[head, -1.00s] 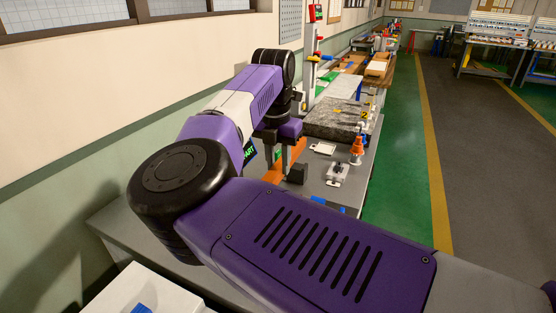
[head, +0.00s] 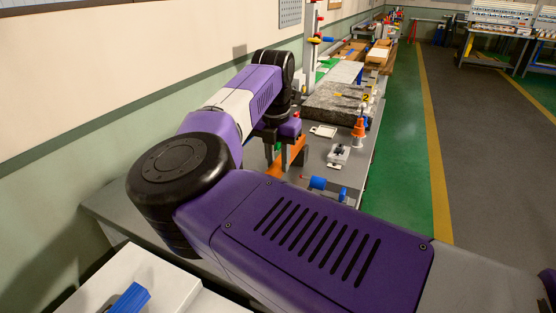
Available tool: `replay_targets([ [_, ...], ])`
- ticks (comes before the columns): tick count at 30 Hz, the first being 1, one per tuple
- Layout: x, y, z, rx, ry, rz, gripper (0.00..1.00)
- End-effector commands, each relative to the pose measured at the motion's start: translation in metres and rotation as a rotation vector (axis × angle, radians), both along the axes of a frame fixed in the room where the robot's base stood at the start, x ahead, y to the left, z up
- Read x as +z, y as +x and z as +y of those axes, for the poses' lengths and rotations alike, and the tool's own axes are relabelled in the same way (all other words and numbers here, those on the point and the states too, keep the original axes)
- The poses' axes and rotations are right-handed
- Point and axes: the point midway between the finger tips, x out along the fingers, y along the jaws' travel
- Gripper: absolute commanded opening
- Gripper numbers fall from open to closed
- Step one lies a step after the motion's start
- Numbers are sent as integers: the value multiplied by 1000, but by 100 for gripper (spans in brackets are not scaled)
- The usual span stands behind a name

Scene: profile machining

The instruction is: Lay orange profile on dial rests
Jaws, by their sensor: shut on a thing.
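My gripper (head: 284,156) is at the end of my purple arm, low over the grey bench, with its dark fingers pointing down. It is shut on the orange profile (head: 295,154), a bar that shows between and beside the fingers. Part of the profile is hidden by my arm and fingers. Whether the profile touches anything below it cannot be told. I cannot identify the dial rests with certainty. Blue cylindrical parts (head: 318,184) stand on the bench just right of and nearer than the gripper, partly behind my forearm.
On the grey bench (head: 350,176) are a small white-and-black device (head: 339,154), a white plate (head: 323,131), an orange cone-shaped stand (head: 359,131) and a dark stone slab (head: 335,103). A white surface with a blue block (head: 130,298) is near at lower left. The green floor to the right is clear.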

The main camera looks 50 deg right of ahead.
Motion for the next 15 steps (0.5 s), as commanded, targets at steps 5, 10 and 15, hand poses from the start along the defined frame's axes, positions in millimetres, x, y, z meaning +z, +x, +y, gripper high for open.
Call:
replay_targets([
  [5, 1, 0, 0, 0, -1, 0, 0],
  [10, 0, 0, 0, 0, -1, -1, 0],
  [15, -3, 0, 0, 0, -1, -1, 0],
])
